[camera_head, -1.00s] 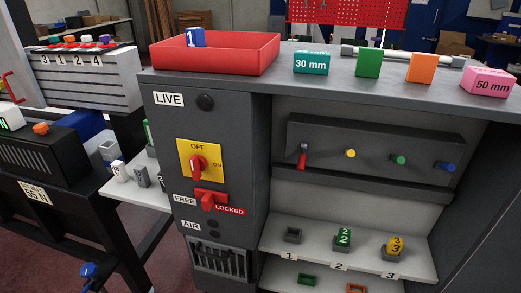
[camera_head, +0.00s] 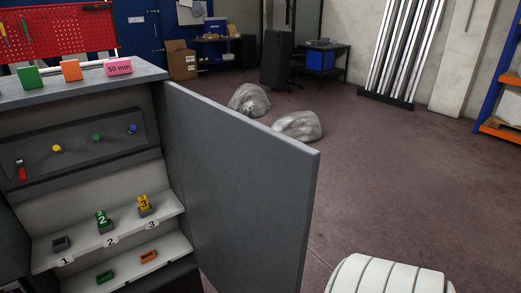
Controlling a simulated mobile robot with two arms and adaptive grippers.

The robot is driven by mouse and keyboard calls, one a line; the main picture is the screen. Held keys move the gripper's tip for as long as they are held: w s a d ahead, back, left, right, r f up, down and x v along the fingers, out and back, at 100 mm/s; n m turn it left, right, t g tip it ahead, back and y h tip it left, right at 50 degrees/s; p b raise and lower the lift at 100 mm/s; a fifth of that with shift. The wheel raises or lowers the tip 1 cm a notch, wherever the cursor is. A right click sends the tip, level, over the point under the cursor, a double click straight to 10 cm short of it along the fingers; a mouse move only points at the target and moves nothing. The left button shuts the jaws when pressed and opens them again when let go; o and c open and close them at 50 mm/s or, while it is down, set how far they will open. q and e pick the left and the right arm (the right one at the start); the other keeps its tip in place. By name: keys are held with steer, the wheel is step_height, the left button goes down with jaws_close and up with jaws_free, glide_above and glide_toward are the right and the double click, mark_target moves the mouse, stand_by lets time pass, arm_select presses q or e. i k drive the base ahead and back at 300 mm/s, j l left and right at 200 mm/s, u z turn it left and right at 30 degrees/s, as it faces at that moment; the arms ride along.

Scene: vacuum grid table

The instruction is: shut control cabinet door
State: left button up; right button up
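The control cabinet door (camera_head: 238,190) is a plain grey panel, hinged at the cabinet's right side. It stands wide open, swung out to the right of the opening. The grey control cabinet (camera_head: 85,92) is at the left, its inside in plain sight. Neither of my grippers shows in view. A white, ribbed rounded part (camera_head: 392,274) at the bottom edge looks like part of my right arm, apart from the door in the picture.
Inside, numbered shelves (camera_head: 130,238) hold a green block (camera_head: 102,221) and a yellow block (camera_head: 145,205). Coloured blocks, including a pink one (camera_head: 118,68), stand on top. Wrapped bundles (camera_head: 298,125) lie on the floor behind the door. The floor (camera_head: 400,180) at right is clear.

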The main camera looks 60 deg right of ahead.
mark_target(249, 187)
steer(key=k+l, duration=0.1)
steer(key=l, duration=0.35)
steer(key=k+l, duration=0.1)
steer(key=l, duration=0.3)
steer(key=k+l+z, duration=0.1)
steer(key=l, duration=0.35)
